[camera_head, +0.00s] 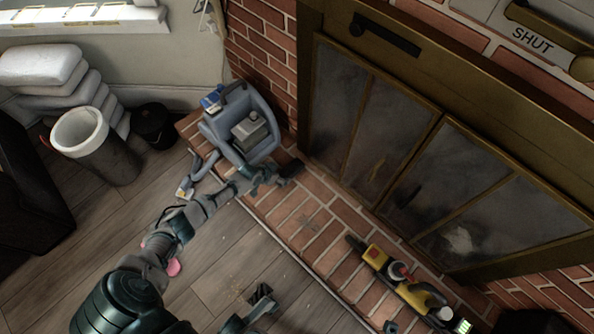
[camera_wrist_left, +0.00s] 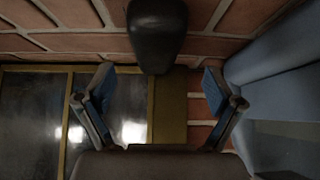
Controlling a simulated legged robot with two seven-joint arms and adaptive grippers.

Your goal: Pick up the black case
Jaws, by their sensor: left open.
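The black case (camera_head: 291,168) is a small dark rounded object on the brick hearth, close to the fireplace frame. In the left wrist view the black case (camera_wrist_left: 157,35) is at the top centre, beyond the gap between my fingertips. My left gripper (camera_head: 268,176) is beside the case in the head view. In the left wrist view my left gripper (camera_wrist_left: 158,80) has its two blue-padded fingers spread wide, with nothing held between them. My right gripper (camera_head: 262,300) shows at the bottom of the head view, away from the case; its opening is unclear.
A blue-grey caddy (camera_head: 241,125) stands on the hearth just left of the case. Glass fireplace doors (camera_head: 385,140) rise behind it. A yellow and red tool (camera_head: 405,285) lies to the right. A bin (camera_head: 105,155) and a black bucket (camera_head: 154,125) stand left. Bare bricks lie between case and tool.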

